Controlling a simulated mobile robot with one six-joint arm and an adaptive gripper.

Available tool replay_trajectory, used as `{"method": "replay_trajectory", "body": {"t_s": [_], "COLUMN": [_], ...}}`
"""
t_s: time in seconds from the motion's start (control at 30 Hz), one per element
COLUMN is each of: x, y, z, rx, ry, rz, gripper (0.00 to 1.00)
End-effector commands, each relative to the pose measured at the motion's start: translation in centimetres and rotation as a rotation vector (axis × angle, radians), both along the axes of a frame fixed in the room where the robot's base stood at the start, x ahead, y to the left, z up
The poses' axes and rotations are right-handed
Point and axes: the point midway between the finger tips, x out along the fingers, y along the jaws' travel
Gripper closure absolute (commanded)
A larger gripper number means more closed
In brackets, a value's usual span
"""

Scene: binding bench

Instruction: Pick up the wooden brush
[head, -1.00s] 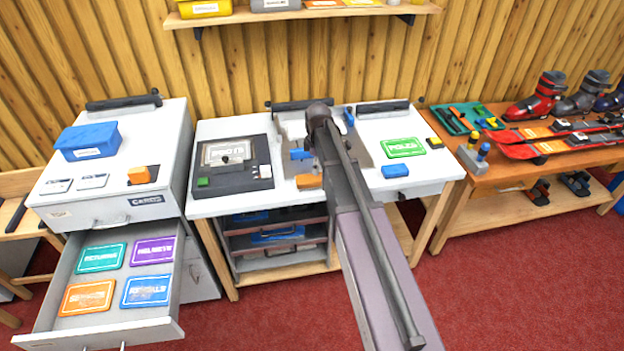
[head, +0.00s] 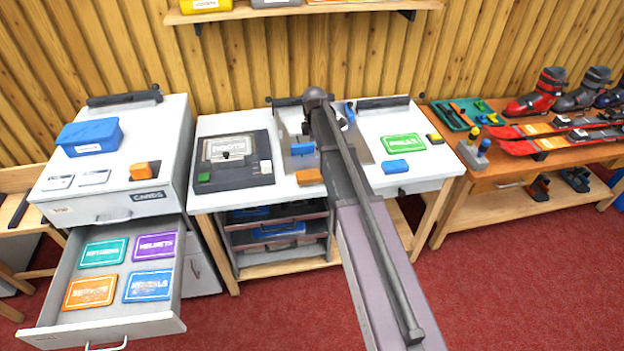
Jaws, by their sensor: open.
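A small orange-brown block (head: 308,177) lies near the front edge of the white-topped bench (head: 345,190), just left of my arm. It looks like the wooden brush, but its bristles cannot be made out. My arm crosses the bench from the lower right, and its top end stands over the back part of the bench. My gripper is hidden behind the arm, so its fingers cannot be seen. Nothing visible touches the block.
A green POLES card (head: 404,143) and another blue block (head: 396,167) lie to the right. An open drawer (head: 108,332) juts out at the left.

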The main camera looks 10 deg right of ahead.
Motion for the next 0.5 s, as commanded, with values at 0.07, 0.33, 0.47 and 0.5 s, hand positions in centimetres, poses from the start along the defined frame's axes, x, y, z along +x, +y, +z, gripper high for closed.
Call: {"method": "replay_trajectory", "body": {"t_s": [0.07, 0.33, 0.47, 0.5], "x": [0.0, 0.0, 0.0, 0.0], "y": [0.0, -0.1, -0.1, -0.1], "z": [-0.8, -2.9, -3.9, -4.2], "rx": [0.000, 0.000, 0.000, 0.000], "ry": [0.000, 0.000, 0.000, 0.000], "rz": [-0.001, -0.001, -0.002, -0.002], "gripper": [0.00, 0.00, 0.00, 0.00]}}
